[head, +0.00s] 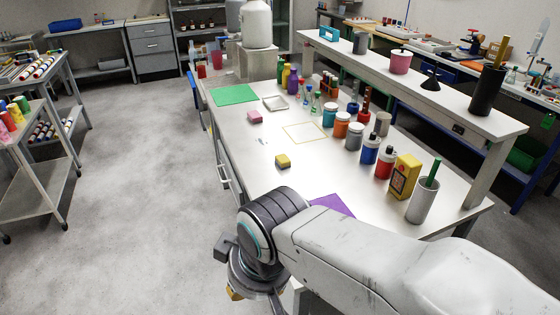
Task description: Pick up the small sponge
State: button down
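A small yellow block with a dark layer (283,161), which looks like a sponge, lies on the near left part of the white bench (235,140). A small pink block (254,117) lies farther back near the bench's left edge; I cannot tell whether it is also a sponge. My gripper (242,294) points down at the bottom, left of the bench's near end and well short of both blocks. Its fingers are mostly hidden by my wrist and the frame edge, with a small yellowish-brown part showing. I cannot tell whether it is open.
A purple sheet (332,205) lies at the near end, partly behind my arm. Several jars, a yellow box (404,177) and a grey cup with a green rod (422,202) stand along the right, below a raised shelf (430,85). Open floor (140,200) lies left.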

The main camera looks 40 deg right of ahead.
aim_at(282, 160)
jog(key=i+j, duration=0.15)
jog(key=j, duration=0.15)
jog(key=i+j, duration=1.05)
jog(key=i+l, duration=0.3)
jog(key=i, duration=0.2)
jog(key=i+l+z, duration=0.1)
jog(key=i+l, duration=0.2)
jog(key=i, duration=0.2)
jog(key=i+l, duration=0.1)
jog(key=l, duration=0.25)
jog(key=i+l, duration=0.1)
jog(key=l, duration=0.25)
